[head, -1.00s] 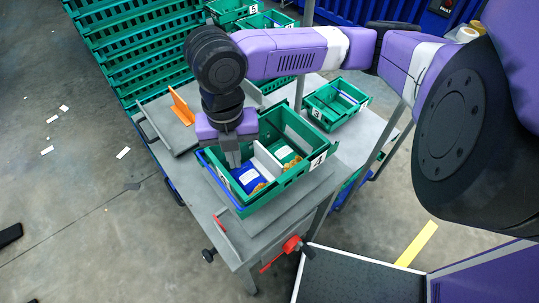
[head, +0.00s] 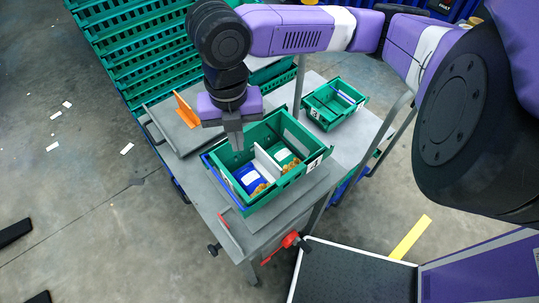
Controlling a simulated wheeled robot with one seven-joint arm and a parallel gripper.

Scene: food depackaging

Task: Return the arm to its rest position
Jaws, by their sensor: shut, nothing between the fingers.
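My purple and black arm (head: 290,30) reaches in from the upper right in the head view. My gripper (head: 236,146) points down over the far left part of a green crate (head: 290,188) on the grey cart. Its fingers are together with nothing seen between them. The fingertips are at about the height of the crate's rim; their exact clearance from it is hard to judge. Inside the crate, a white divider (head: 267,162) separates a blue and white package (head: 250,176) from a green and white one (head: 284,157).
A smaller green crate (head: 333,104) stands farther right on the cart (head: 240,240). An orange upright piece (head: 186,110) is left of my gripper. Stacked green crates (head: 130,45) rise behind. A red-handled clamp (head: 290,240) sits at the cart's front. Floor at left is mostly clear.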

